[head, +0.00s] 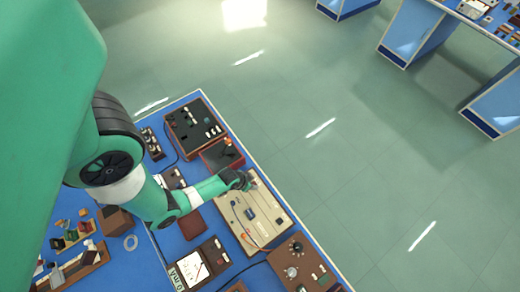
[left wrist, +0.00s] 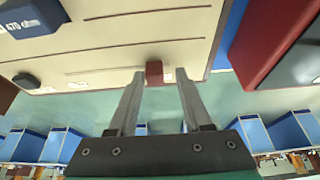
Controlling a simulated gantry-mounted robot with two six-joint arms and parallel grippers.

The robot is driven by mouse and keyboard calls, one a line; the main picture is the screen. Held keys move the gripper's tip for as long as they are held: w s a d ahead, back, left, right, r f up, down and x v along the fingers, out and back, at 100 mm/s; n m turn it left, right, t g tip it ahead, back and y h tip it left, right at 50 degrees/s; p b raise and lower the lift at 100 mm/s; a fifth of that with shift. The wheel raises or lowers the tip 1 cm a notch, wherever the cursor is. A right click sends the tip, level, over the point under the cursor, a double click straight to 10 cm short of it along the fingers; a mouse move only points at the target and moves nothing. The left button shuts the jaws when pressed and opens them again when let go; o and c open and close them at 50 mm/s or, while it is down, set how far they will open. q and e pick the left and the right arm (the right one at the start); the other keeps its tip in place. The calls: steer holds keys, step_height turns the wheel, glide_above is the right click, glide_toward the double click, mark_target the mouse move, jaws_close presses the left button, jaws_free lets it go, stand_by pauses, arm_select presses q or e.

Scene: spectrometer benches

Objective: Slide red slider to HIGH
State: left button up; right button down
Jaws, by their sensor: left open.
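The red slider (left wrist: 154,72) is a small dark-red block on the beige panel (left wrist: 120,30). In the left wrist view it sits on the slot line nearest the panel's edge, toward the right part of that line. My left gripper (left wrist: 156,76) is open, with one fingertip on each side of the slider and small gaps visible. In the head view my left gripper (head: 247,181) is at the upper end of the beige panel (head: 262,228) and hides the slider. No HIGH mark is legible. My right gripper is not in view.
A blue block marked 470 ohm (left wrist: 33,17) and a dark knob (left wrist: 25,80) are on the panel. A dark-red box (head: 222,155) stands close beside it. A meter (head: 197,264) and a brown box with knobs (head: 298,268) stand near its lower end. Open floor lies right of the bench.

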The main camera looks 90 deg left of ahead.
arm_select(q)
steer(key=shift+o, duration=0.3)
steer(key=shift+d, duration=0.1)
steer(key=shift+r, duration=0.1)
steer(key=shift+s+r, duration=0.1)
steer(key=shift+r, duration=0.25)
steer(key=p+v, duration=0.3)
steer(key=v, duration=0.7)
steer(key=shift+r+p, duration=0.3)
steer(key=shift+p, duration=0.05)
steer(key=shift+d, duration=0.15)
